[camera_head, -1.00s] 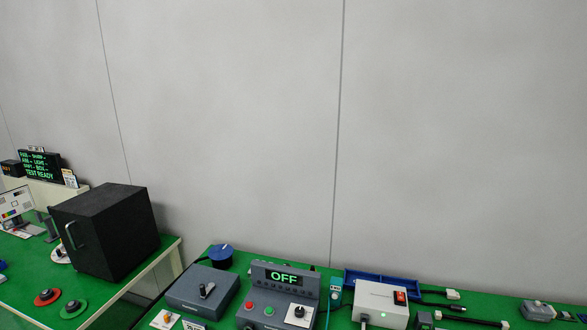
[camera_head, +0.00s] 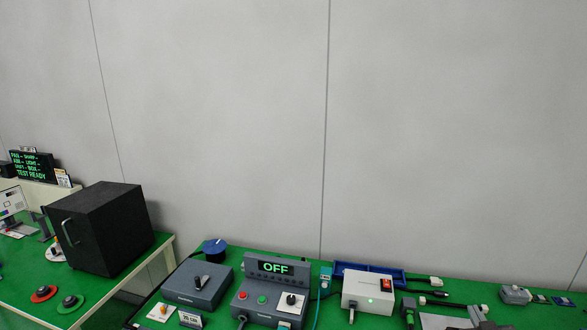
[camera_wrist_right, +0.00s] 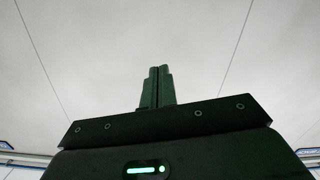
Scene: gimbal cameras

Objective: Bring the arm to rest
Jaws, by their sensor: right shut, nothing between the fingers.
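My right gripper (camera_wrist_right: 158,72) shows in the right wrist view with its two dark fingers together, shut and empty. Its fingers point up in the picture against a plain pale grey background, touching nothing. In the head view a grey shape (camera_head: 470,319) at the bottom edge, right of centre, looks like part of my right gripper; most of it is cut off. My left gripper is in neither view.
A green bench holds a control box (camera_head: 270,295) reading OFF, a grey box with a knob (camera_head: 198,284), a white box with a red switch (camera_head: 368,290), a blue tray (camera_head: 345,273) and cables. A black box (camera_head: 98,230) stands on the left table. The wall above is bare.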

